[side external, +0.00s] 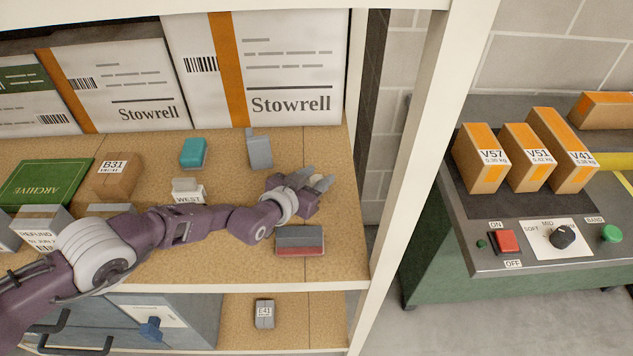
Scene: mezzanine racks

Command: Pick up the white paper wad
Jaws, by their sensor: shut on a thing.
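My gripper (316,183) is over the right part of the upper shelf, near the rack's right post. It is shut on a small pale thing that is mostly hidden by the fingers, and I take it to be the white paper wad. I cannot make out its shape, or whether it is clear of the shelf. No other paper wad shows on the shelf.
A grey and red block (299,241) lies just in front of my gripper, and a grey upright piece (259,149) stands behind it. The rack post (405,150) is close on the right.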

